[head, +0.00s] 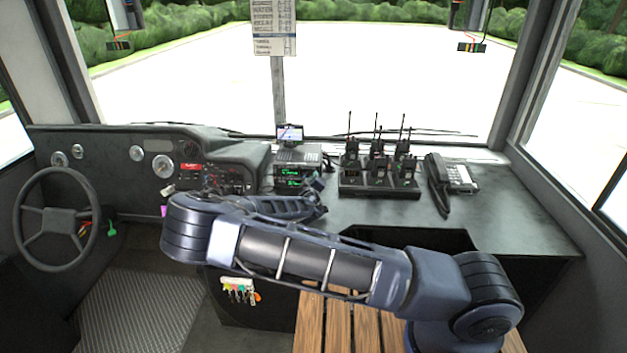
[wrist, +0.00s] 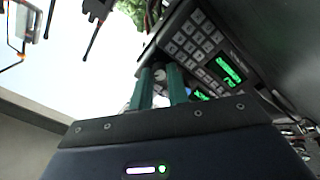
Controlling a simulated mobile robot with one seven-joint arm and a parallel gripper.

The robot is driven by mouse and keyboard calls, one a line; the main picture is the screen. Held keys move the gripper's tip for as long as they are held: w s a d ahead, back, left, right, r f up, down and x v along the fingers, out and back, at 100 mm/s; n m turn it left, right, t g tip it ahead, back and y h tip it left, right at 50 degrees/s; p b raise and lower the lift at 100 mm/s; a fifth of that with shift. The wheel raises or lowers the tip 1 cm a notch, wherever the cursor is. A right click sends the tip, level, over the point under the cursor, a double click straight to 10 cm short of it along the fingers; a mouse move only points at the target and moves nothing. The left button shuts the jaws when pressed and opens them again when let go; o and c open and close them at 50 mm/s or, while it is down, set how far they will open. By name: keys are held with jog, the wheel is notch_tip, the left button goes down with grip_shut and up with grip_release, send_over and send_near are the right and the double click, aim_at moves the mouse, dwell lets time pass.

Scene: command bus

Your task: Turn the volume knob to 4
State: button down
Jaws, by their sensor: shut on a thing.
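The volume knob (wrist: 160,73) appears as a small round grey piece between the two green fingertips of my gripper (wrist: 161,80) in the wrist view. The gripper is shut on it, and the fingers partly hide it. The knob is at the face of a dark radio with a keypad (wrist: 191,37) and lit green displays (wrist: 229,70). I cannot read the displayed digits surely. In the head view, my gripper (head: 313,187) is at the right front of the radio stack (head: 297,158), and the knob is hidden there.
A charger tray (head: 350,188) with several handheld radios stands right of the radio stack. A phone handset (head: 438,185) lies farther right. A small screen (head: 290,133) is behind the stack. The steering wheel (head: 55,222) is at the left. The dashboard's right end is clear.

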jog(key=shift+m, duration=0.3)
dwell(0.4)
jog(key=c, duration=1.3)
grip_release()
jog(key=shift+c, duration=0.2)
jog(key=s, duration=1)
jog(key=shift+s+r, duration=0.2)
jog(key=shift+s, duration=0.2)
